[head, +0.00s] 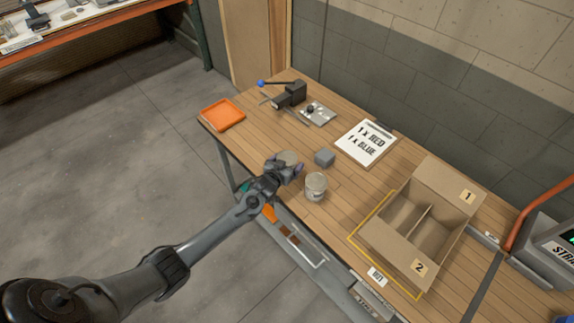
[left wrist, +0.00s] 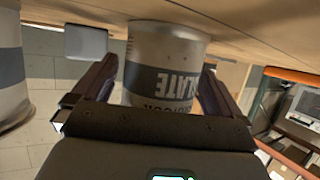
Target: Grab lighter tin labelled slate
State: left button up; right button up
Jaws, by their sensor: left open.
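A grey tin labelled SLATE (left wrist: 165,75) stands between the two fingers of my left gripper (left wrist: 157,88) in the left wrist view, which shows it upside down. In the head view, that tin (head: 287,156) is partly hidden behind my left gripper (head: 285,168), near the table's front edge. The gripper is open, with a finger on each side of the tin. A second grey tin with a darker band (head: 316,187) stands to its right; it also shows at the left edge of the left wrist view (left wrist: 10,70). My right gripper is not in view.
A small grey block (head: 324,157) sits behind the tins. A sign reading 1 x RED, 1 x BLUE (head: 365,143) lies behind it. A divided cardboard box (head: 445,190) stands at right, an orange tray (head: 222,115) at left, and a black tool (head: 290,94) at the back.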

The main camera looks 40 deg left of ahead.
pick_arm(q)
jog(key=shift+c, duration=0.2)
jog(key=shift+r, duration=0.15)
jog(key=c, duration=1.1)
